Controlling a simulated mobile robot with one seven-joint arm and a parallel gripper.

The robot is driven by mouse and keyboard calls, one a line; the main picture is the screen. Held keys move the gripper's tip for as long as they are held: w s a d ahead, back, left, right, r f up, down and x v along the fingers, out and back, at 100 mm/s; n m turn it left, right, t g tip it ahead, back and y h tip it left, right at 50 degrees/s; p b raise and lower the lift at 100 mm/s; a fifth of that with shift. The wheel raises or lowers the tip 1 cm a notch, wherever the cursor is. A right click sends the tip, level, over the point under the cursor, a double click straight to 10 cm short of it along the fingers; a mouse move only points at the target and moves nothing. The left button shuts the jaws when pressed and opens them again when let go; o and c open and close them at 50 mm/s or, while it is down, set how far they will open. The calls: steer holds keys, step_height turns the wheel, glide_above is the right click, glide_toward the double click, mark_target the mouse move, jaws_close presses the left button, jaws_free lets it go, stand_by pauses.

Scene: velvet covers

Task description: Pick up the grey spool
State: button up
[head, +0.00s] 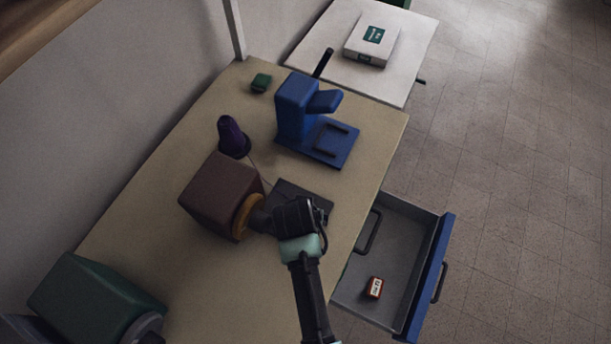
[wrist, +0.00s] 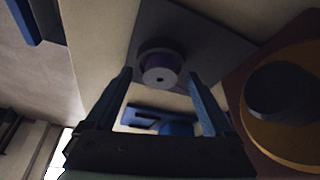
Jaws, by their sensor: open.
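The plate also shows in the head view (head: 318,199), where my arm hides the spool. My gripper (wrist: 161,78) is open, its fingertips to the left and right of the spool in the wrist view. I cannot tell whether the fingers reach down around it. In the head view my gripper (head: 296,213) is over the plate's near side.
A brown block (head: 220,190) with an orange disc (head: 247,216) stands close to the left of my gripper. A purple cone (head: 232,134) and blue machine (head: 297,105) stand behind. An open drawer (head: 400,240) with a small red box (head: 375,288) is at right.

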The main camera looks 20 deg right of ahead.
steer(key=shift+c, duration=0.3)
jaws_close()
